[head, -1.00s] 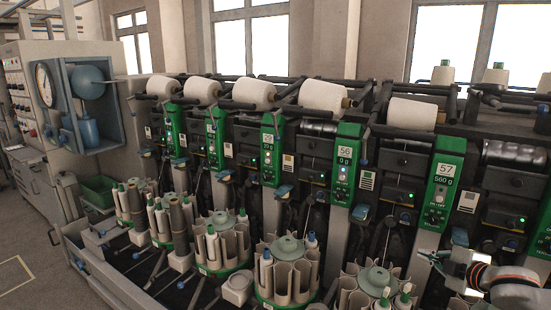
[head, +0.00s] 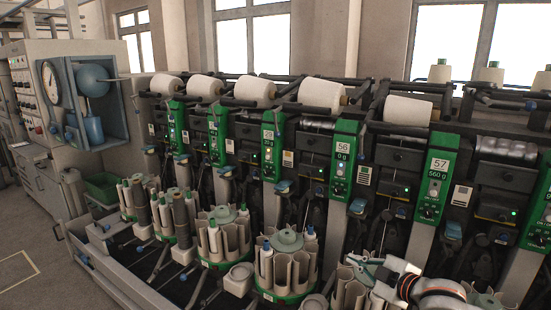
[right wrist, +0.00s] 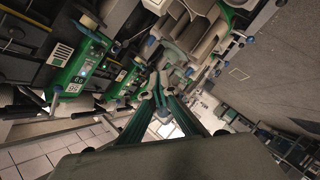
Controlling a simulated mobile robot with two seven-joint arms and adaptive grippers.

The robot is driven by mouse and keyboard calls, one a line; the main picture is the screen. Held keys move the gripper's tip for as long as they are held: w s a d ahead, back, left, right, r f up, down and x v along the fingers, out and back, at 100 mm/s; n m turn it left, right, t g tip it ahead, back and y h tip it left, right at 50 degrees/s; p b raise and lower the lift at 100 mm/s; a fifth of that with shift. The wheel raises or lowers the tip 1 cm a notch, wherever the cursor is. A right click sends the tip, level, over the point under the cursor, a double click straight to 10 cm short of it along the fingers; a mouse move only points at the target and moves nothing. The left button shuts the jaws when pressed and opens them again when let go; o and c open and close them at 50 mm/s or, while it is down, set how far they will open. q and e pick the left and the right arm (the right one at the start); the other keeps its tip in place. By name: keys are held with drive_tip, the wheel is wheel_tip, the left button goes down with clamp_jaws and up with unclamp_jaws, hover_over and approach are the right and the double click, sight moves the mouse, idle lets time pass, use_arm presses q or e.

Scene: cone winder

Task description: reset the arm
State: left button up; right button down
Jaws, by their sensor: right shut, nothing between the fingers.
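My right gripper (head: 362,268) is in the lower right of the head view, with its arm coming in from the right edge. It is over the round bobbin magazine (head: 345,300) below unit 56; I cannot tell whether it touches it. In the right wrist view the two fingers (right wrist: 157,92) meet at their tips, shut with nothing between them. The green unit panel 56 (head: 342,160) and panel 57 (head: 436,178) stand behind the gripper, apart from it. My left gripper is not in view.
White yarn cones (head: 322,93) lie along the top of the winder. Several round magazines (head: 286,268) with bobbins stand along its front. A grey control cabinet (head: 28,90) with a gauge stands at the left. The floor (head: 30,240) at the lower left is open.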

drive_tip(key=a+r+y, duration=0.1)
drive_tip(key=a, duration=0.5)
drive_tip(key=s+d+f, duration=0.1)
drive_tip(key=s+f, duration=0.1)
drive_tip(key=f, duration=0.1)
drive_tip(key=s+d+f+m, duration=0.1)
drive_tip(key=s+d+f, duration=0.1)
drive_tip(key=f, duration=0.1)
drive_tip(key=s+d+f+m+h, duration=0.1)
drive_tip(key=s+d+f, duration=0.1)
drive_tip(key=f, duration=0.1)
drive_tip(key=shift+d+f, duration=0.1)
drive_tip(key=shift+f, duration=0.25)
drive_tip(key=s+d+f+m+g+h, duration=0.1)
drive_tip(key=s+d+f, duration=0.4)
drive_tip(key=s+f, duration=0.3)
drive_tip(key=s+d+f+m+g+h, duration=0.1)
drive_tip(key=s+d+f+m+h, duration=0.1)
drive_tip(key=s+d+f, duration=0.6)
drive_tip(key=s+d+f+m+g+h, duration=0.15)
drive_tip(key=s+f, duration=0.35)
drive_tip(key=s, duration=0.6)
drive_tip(key=a+m+t, duration=0.1)
drive_tip(key=a+m, duration=0.3)
drive_tip(key=a, duration=0.9)
drive_tip(key=shift+s+a+m, duration=0.2)
drive_tip(key=shift+s+m, duration=0.1)
drive_tip(key=shift+m, duration=0.05)
drive_tip(key=shift+y, duration=0.25)
